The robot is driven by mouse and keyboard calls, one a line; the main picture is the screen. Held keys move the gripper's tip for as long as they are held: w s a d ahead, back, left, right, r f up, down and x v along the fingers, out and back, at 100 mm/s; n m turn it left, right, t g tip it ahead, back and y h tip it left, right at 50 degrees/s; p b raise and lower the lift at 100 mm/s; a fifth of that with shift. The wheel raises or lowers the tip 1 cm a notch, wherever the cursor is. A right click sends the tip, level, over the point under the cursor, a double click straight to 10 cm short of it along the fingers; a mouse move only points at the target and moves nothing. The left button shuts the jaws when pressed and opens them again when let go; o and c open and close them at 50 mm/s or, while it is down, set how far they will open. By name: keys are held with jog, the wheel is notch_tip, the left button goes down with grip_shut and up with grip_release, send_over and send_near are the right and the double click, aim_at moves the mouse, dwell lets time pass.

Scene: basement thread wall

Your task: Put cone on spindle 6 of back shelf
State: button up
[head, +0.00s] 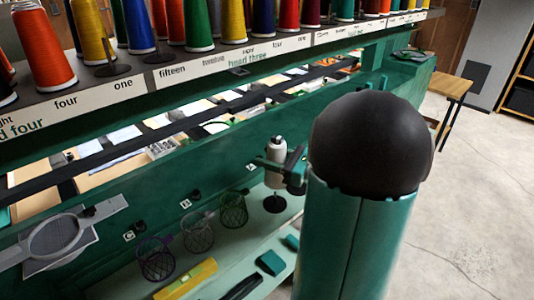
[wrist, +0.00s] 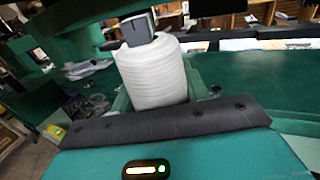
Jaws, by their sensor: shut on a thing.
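A white thread cone (head: 277,151) is upright in my gripper (head: 283,168), in front of the green wall at mid picture. In the wrist view the cone (wrist: 155,78) fills the middle, with a grey finger pad (wrist: 138,30) against its top. My gripper is shut on it. Below the cone in the head view is a thin stem on a round black base (head: 275,204), on the pale green ledge. I cannot tell whether the cone touches that stem. A shelf (head: 150,78) of coloured cones runs along the top. No label reading spindle 6 can be made out.
A bare spindle (head: 107,62) stands between cones on the upper shelf. Wire baskets (head: 198,235), a yellow level (head: 187,280) and a green block (head: 270,262) are around the lower ledge. A ring magnifier (head: 60,235) juts out at left. Open floor (head: 480,190) lies right.

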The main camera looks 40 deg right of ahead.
aim_at(269, 180)
jog(key=shift+w+f, duration=0.15)
jog(key=shift+f, duration=1.15)
jog(key=shift+a+f, duration=0.1)
jog(key=shift+f, duration=2.5)
jog(key=shift+f, duration=0.3)
jog(key=o, duration=1.1)
jog(key=v, duration=1.4)
